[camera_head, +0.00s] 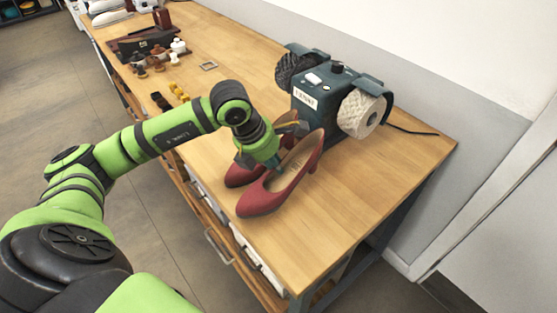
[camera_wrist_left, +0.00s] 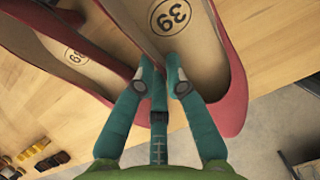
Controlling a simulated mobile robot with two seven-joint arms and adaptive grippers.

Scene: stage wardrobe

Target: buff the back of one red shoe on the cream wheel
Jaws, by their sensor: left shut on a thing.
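Two red pumps stand side by side on the wooden bench in front of the buffing machine (camera_head: 330,95). The nearer red shoe (camera_head: 262,201) has its toe toward me and its back toward the machine, below the cream wheel (camera_head: 359,114). It also shows in the left wrist view (camera_wrist_left: 232,85), with "39" printed on its insole. The other red shoe (camera_head: 238,178) is partly hidden behind my left gripper (camera_head: 275,162). In the left wrist view the fingertips (camera_wrist_left: 164,78) are shut on the nearer shoe's side wall. My right gripper is out of view.
A dark wheel (camera_head: 292,68) is on the machine's far side. Small bottles and pots (camera_head: 160,52), yellow items (camera_head: 178,91) and a dark case (camera_head: 140,42) lie farther back. The bench (camera_head: 370,200) is clear to the right of the shoes; a wall runs behind.

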